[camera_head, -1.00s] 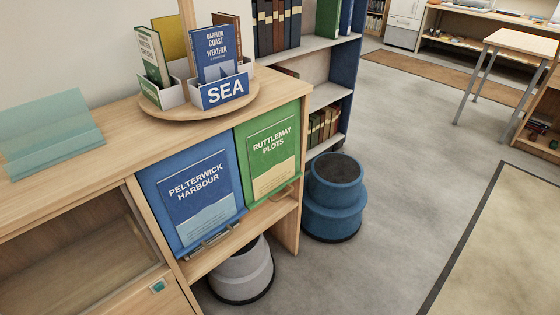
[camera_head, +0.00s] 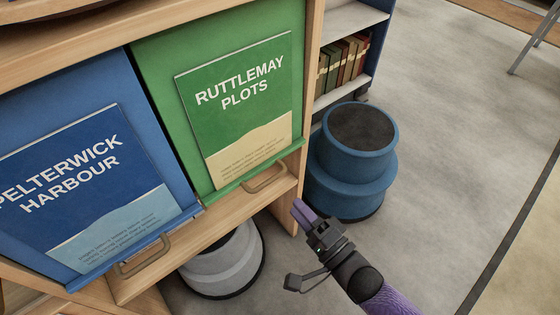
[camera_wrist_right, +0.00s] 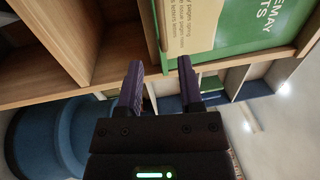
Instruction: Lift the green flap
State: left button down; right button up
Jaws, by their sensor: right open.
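The green flap (camera_head: 156,70) closes the right bay of the wooden cabinet and carries the "Ruttlemay Plots" booklet (camera_head: 240,105). A tan loop handle (camera_head: 266,179) sits at its bottom edge. My right gripper (camera_head: 306,218) is to the right of and below that handle, apart from it. In the right wrist view, my right gripper (camera_wrist_right: 158,82) shows two dark fingers spread with nothing between them, and the green flap (camera_wrist_right: 235,45) lies beyond them. The handle is not clear in that view. My left gripper is not in view.
A blue flap (camera_head: 85,75) with the "Pelterwick Harbour" booklet hangs beside the green one. A blue stepped stool (camera_head: 352,165) stands right of the cabinet, close behind my right gripper. A grey stool (camera_head: 225,265) is under the cabinet.

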aim_at(271, 179)
jog(key=b+x, duration=0.3)
jog(key=x, duration=0.5)
jog(key=shift+w+a, duration=0.2)
jog(key=shift+a, duration=0.2)
jog(key=shift+r, duration=0.2)
jog(key=shift+c, duration=1.3)
grip_shut()
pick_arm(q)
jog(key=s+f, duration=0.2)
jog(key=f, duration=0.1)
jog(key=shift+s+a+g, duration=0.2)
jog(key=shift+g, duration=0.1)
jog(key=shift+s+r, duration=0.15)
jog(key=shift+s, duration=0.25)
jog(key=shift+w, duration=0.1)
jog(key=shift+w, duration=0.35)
pick_arm(e)
jog(key=shift+f, duration=0.1)
